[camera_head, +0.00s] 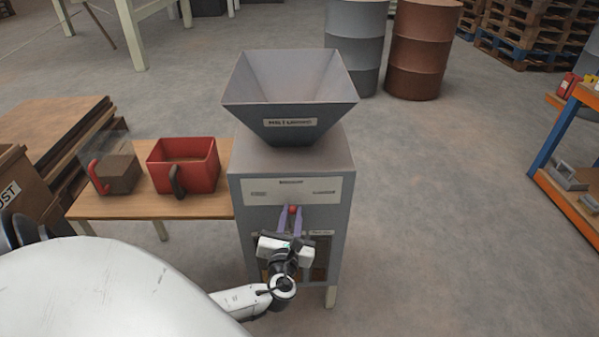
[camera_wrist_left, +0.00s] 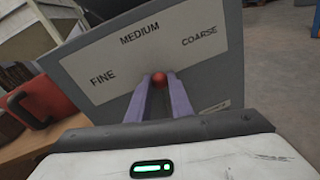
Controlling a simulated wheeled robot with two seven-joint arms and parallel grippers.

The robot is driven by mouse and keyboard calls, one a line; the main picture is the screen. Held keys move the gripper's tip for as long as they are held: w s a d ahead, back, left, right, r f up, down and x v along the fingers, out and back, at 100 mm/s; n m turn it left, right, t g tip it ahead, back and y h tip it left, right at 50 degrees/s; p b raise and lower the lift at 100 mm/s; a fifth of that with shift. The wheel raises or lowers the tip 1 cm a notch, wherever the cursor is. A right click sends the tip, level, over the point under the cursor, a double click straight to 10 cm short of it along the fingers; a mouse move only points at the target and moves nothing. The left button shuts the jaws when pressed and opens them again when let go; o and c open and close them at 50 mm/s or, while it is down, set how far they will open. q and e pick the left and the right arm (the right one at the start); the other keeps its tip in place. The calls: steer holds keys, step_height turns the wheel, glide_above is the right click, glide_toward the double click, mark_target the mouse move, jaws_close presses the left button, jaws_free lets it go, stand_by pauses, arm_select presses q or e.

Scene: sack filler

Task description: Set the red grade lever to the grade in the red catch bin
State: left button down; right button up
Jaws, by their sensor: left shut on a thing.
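The grey mill (camera_head: 243,215) stands in the middle, with a white grade plate (camera_head: 262,186) on its front. In the left wrist view the plate (camera_wrist_left: 115,62) reads FINE, MEDIUM and COARSE from left to right. The red lever knob (camera_head: 293,209) is below the plate's middle, roughly under MEDIUM; the lever's arm is hidden. My left gripper (camera_head: 291,212) is shut on the knob, its purple fingers on either side; the knob (camera_wrist_left: 159,79) also shows between the fingertips. The red catch bin (camera_head: 190,181) stands on the table; the grade of its contents cannot be told.
A wooden side table (camera_head: 150,208) adjoins the mill on the left. A clear scoop or box with a red handle (camera_head: 99,178) and brown contents stands on it. A hopper (camera_head: 290,85) tops the mill. Open floor lies to the right, before an orange-and-blue shelf (camera_head: 560,190).

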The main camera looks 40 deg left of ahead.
stand_by(0.3)
arm_select(q)
steer(key=c, duration=1.6)
jaws_free()
steer(key=p+v, duration=0.1)
steer(key=v, duration=0.9)
steer(key=shift+s+d, duration=0.1)
steer(key=shift+s, duration=0.05)
